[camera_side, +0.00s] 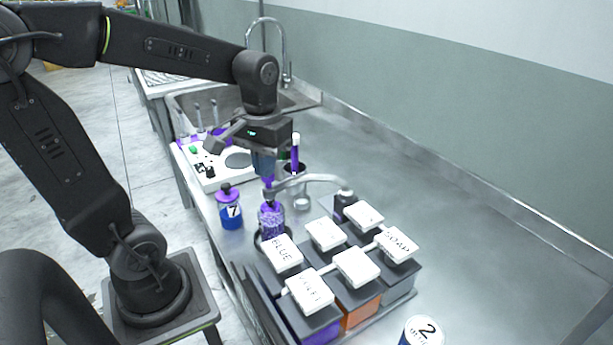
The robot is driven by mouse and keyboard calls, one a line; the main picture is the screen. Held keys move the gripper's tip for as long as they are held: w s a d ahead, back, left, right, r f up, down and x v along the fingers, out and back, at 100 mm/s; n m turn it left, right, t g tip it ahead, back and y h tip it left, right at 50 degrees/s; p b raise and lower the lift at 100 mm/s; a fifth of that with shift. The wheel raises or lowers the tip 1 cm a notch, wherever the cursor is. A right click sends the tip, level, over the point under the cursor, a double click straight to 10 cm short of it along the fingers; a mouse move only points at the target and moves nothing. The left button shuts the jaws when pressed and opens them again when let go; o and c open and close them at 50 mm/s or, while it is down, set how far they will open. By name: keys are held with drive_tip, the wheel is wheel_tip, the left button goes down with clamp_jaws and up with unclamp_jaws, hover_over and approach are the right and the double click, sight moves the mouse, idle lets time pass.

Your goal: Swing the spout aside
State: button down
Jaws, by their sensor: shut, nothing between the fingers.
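I cannot tell whether the fingertips touch the spout.
A blue jar with a purple lid, marked 7 (231,210), stands left of the speckled jar. Several white-lidded boxes (356,267) stand in front. A white control unit (206,170) and a sink with a tap (283,45) are behind. The counter to the right (460,230) is clear.

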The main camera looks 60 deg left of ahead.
drive_tip(key=shift+f, duration=0.15)
drive_tip(key=shift+f, duration=1.65)
drive_tip(key=shift+w+a, duration=0.25)
drive_tip(key=shift+a, duration=0.3)
drive_tip(key=shift+w+a, duration=0.2)
drive_tip(key=shift+a, duration=0.3)
